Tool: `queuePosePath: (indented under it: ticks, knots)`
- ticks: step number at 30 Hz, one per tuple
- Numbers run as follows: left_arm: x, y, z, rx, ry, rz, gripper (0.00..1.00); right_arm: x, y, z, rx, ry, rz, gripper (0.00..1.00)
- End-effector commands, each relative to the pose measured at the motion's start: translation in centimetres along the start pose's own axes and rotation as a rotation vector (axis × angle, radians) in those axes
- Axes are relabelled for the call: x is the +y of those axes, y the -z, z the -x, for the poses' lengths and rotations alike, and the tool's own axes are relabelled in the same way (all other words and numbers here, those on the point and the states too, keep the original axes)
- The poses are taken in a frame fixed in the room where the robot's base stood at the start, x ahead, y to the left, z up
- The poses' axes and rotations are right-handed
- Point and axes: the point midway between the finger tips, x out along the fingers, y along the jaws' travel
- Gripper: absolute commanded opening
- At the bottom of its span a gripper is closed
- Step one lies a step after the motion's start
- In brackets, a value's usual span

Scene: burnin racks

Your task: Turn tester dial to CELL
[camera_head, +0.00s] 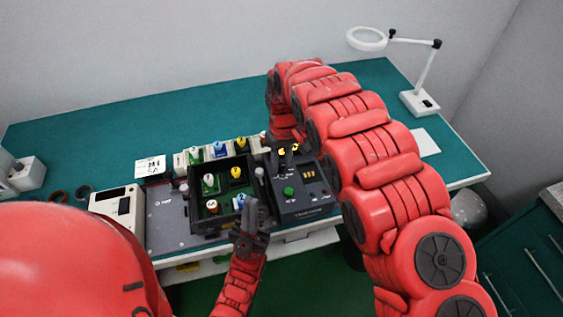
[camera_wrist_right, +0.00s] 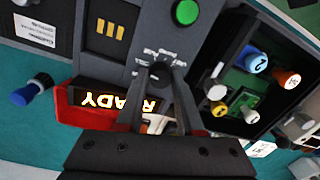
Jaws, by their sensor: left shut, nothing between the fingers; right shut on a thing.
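The dark tester (camera_head: 312,208) stands on the bench right of the black tray, with a round green button (camera_head: 289,191) near its front. In the right wrist view the green button (camera_wrist_right: 186,12) is at the top. My right gripper (camera_wrist_right: 160,78) is shut on the tester dial (camera_wrist_right: 158,67); the fingers cover most of it. White markings arc around the dial, too small to read. My left gripper (camera_head: 250,228) is shut and empty, in front of the black tray.
The black tray (camera_head: 196,228) holds several coloured-capped cells in fixtures, with more in a row behind it. A white device (camera_head: 112,204) stands left, a magnifier lamp (camera_head: 420,98) back right. The teal bench (camera_head: 190,110) is clear at the back.

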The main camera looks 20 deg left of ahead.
Motion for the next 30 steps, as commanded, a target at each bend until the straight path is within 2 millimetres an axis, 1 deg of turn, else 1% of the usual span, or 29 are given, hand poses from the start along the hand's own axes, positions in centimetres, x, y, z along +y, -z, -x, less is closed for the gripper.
queuePosePath:
  ticks: [11,12,16,17,26,29,30]
  knots:
    - [0.0,0.0,0.0,0.000,0.000,0.000,0.00,0.0,0.1,0.0,0.002,0.000,0.003,0.00]
    - [0.0,0.0,0.0,0.000,0.000,0.000,0.00,0.0,0.1,0.0,0.002,0.000,0.003,0.40]
    - [0.0,0.0,0.0,0.000,0.000,0.000,0.00,0.0,0.0,0.0,0.001,0.000,0.002,0.63]
    - [0.0,0.0,0.0,0.000,0.000,0.000,0.00,0.0,0.0,0.0,0.001,0.000,0.002,0.66]
    - [0.0,0.0,-0.2,0.000,0.000,0.000,0.00,0.0,0.0,0.2,0.001,0.000,0.002,0.66]
    - [-0.1,0.2,-1.1,0.000,0.000,0.000,0.00,0.1,0.1,1.3,0.002,-0.001,0.001,0.66]
    - [-0.1,0.3,-1.6,0.000,0.000,0.000,0.00,0.2,0.1,2.0,0.003,-0.001,0.000,0.66]
